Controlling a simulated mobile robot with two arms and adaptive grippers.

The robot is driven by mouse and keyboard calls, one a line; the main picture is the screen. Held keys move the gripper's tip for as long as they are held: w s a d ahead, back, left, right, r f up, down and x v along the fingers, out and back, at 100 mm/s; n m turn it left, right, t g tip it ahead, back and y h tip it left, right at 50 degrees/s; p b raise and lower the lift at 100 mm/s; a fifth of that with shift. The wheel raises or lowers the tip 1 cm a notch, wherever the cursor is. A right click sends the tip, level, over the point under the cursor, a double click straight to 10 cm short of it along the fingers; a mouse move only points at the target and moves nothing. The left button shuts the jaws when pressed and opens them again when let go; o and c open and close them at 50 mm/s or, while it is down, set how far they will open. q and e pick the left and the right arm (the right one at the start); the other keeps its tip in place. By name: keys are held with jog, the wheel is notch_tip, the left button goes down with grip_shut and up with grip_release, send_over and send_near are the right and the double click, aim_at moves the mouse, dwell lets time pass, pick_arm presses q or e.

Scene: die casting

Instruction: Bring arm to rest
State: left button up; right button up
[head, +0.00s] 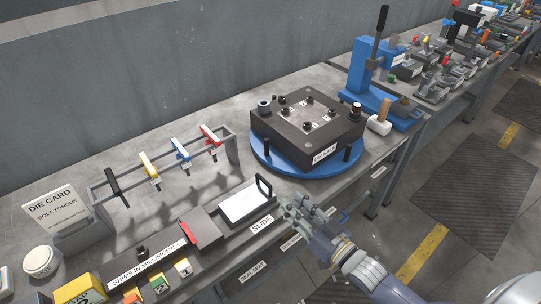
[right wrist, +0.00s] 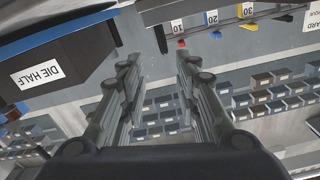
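My right gripper (head: 300,207) reaches in from the lower right in the head view, at the bench's front edge beside the slide (head: 246,203). In the right wrist view its two fingers (right wrist: 155,70) stand apart with nothing between them. The gripper is open and empty. I cannot tell from the head view whether it touches the slide or the bench. My left arm and gripper do not show in either view.
The dark die half (head: 325,137) sits on a blue round plate (head: 265,159) behind the gripper. A blue lever press (head: 367,70) stands farther right. A rack of coloured-handled tools (head: 180,150) and a die card (head: 55,210) are left.

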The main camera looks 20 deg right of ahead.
jog(key=shift+f, duration=0.1)
jog(key=s+a+f+g+h, duration=0.2)
jog(key=s+f+g+h, duration=0.2)
jog(key=s+f+g, duration=0.2)
jog(key=s+f+g+h, duration=0.15)
jog(key=s+g, duration=0.55)
jog(key=s, duration=0.8)
notch_tip(320, 180, down, 26)
jog(key=s+g, duration=0.1)
jog(key=g, duration=0.1)
jog(key=s+d+f, duration=0.2)
jog(key=s+f, duration=0.6)
jog(key=s+d+f+g, duration=0.1)
jog(key=s+f, duration=0.7)
jog(key=s, duration=0.1)
jog(key=shift+s+d+f+n+h, duration=0.15)
jog(key=shift+s+d+n+h, duration=0.15)
jog(key=shift+d+h, duration=0.1)
